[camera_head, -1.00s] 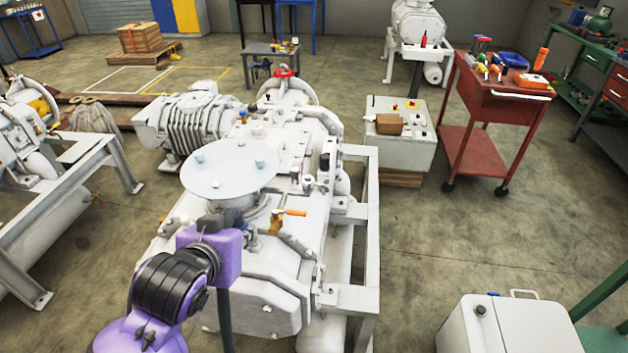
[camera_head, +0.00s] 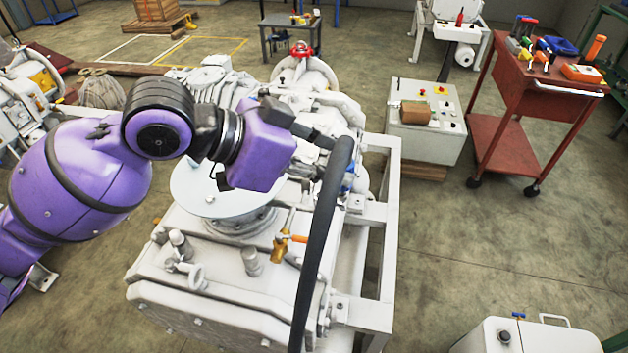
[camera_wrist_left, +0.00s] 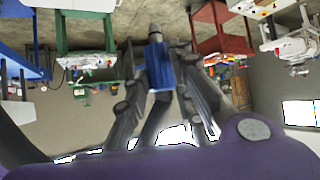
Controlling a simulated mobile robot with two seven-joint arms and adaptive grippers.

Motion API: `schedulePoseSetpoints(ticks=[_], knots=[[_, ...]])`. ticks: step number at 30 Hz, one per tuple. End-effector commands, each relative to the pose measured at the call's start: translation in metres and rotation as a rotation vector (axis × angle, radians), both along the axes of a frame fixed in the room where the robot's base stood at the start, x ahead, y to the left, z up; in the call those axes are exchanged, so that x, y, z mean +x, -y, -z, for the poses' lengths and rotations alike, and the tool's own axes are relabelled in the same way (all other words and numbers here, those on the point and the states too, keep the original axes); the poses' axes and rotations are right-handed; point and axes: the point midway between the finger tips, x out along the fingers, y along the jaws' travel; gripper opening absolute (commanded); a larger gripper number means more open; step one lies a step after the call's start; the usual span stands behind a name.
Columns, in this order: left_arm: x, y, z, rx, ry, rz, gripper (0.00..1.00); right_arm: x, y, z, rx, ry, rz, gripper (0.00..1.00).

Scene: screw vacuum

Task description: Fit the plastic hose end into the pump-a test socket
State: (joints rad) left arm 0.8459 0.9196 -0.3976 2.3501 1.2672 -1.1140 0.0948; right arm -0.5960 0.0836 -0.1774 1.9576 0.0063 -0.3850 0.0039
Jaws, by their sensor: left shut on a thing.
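My left gripper (camera_head: 318,137) reaches in from the left, above the white pump (camera_head: 225,305). In the left wrist view its fingers (camera_wrist_left: 160,75) are closed around a blue fitting (camera_wrist_left: 159,66) with a grey metal tip. This is the hose end, and it is held clear of any socket. The black hose (camera_head: 322,225) bends over at the gripper and hangs down in front of the pump's right side. The fitting is hard to make out in the head view. I cannot tell which opening is the test socket. My right gripper is not in view.
A round grey plate (camera_head: 190,192) sits on top of the pump, near a brass valve with an orange handle (camera_head: 283,242). A white frame (camera_head: 383,255) edges the pump. A control box (camera_head: 425,140) and a red tool cart (camera_head: 510,85) stand at the right. Floor between is clear.

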Motion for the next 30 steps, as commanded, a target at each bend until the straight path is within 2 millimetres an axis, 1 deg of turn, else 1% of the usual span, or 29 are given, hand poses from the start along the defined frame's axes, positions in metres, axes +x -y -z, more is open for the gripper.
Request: schedulePoseSetpoints(ticks=[1, 4, 9, 12, 17, 20, 24, 27, 30], knots=[[0.013, -0.005, 0.009, -0.002, -0.009, -0.006, 0.00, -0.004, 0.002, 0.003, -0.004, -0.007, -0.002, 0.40], [0.037, -0.014, 0.019, -0.002, -0.007, -0.006, 0.00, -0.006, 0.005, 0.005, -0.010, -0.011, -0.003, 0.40], [0.060, -0.023, 0.050, -0.001, -0.006, -0.003, 0.00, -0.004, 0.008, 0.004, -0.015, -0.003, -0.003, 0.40], [0.069, -0.027, 0.061, -0.002, -0.002, -0.002, 0.00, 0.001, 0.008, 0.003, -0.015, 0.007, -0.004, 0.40], [0.076, -0.029, 0.069, -0.001, 0.000, -0.001, 0.00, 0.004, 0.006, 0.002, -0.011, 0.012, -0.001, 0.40], [0.083, -0.032, 0.081, 0.000, -0.003, -0.002, 0.00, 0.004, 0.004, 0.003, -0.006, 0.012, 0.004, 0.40], [0.082, -0.032, 0.099, -0.001, -0.001, -0.002, 0.00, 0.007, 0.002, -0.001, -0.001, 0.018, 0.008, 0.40], [0.082, -0.032, 0.105, -0.001, 0.003, -0.002, 0.00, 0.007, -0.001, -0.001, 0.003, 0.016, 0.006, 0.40], [0.082, -0.032, 0.106, 0.000, 0.003, -0.002, 0.00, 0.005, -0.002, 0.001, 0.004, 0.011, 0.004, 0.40]])
